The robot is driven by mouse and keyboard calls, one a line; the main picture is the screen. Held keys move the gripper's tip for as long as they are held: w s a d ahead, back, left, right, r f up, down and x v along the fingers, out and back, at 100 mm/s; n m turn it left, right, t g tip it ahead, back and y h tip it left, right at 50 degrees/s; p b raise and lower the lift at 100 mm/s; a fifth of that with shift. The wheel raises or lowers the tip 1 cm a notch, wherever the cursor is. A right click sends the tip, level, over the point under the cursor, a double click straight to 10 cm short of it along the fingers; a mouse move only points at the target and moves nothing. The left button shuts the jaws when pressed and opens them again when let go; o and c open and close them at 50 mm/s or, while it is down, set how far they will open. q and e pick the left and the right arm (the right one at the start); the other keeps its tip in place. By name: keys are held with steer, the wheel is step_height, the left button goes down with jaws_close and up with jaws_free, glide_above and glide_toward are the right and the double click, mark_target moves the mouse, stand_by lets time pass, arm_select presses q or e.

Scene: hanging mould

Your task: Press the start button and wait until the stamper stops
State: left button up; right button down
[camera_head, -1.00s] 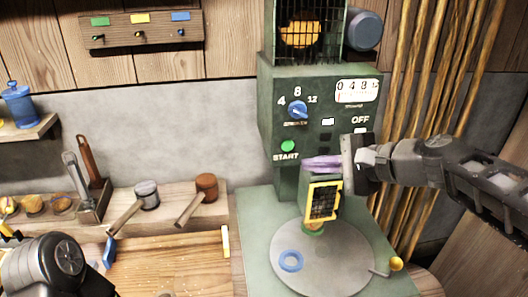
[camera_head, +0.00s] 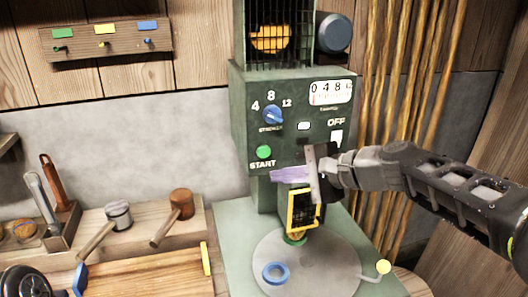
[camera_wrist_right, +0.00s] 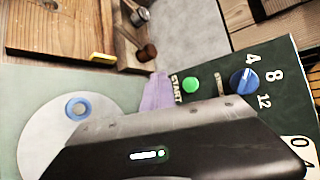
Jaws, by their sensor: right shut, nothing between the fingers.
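The green stamper (camera_head: 240,110) stands at the centre of the head view. Its round green START button (camera_head: 263,152) is on the front panel and is uncovered; it also shows in the right wrist view (camera_wrist_right: 191,83). My right gripper (camera_head: 291,174) is shut and empty, with purple fingers pointing left, just below and right of the button. In the right wrist view its purple fingertips (camera_wrist_right: 155,92) appear beside the START label; contact with the panel cannot be told.
The panel has a blue dial (camera_head: 272,115), a counter (camera_head: 331,92) and a switch marked OFF (camera_head: 336,137). A yellow-framed part (camera_head: 303,210) stands above the round plate (camera_head: 330,262), which holds a blue ring (camera_head: 275,272). Mallets (camera_head: 181,203) lie left; wooden poles (camera_head: 385,70) stand behind.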

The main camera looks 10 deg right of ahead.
mark_target(264, 152)
steer(key=w+p, duration=0.2)
steer(key=w, duration=0.5)
steer(key=shift+a, duration=0.25)
steer(key=shift+w, duration=0.15)
stand_by(1.7)
steer(key=shift+w, duration=0.3)
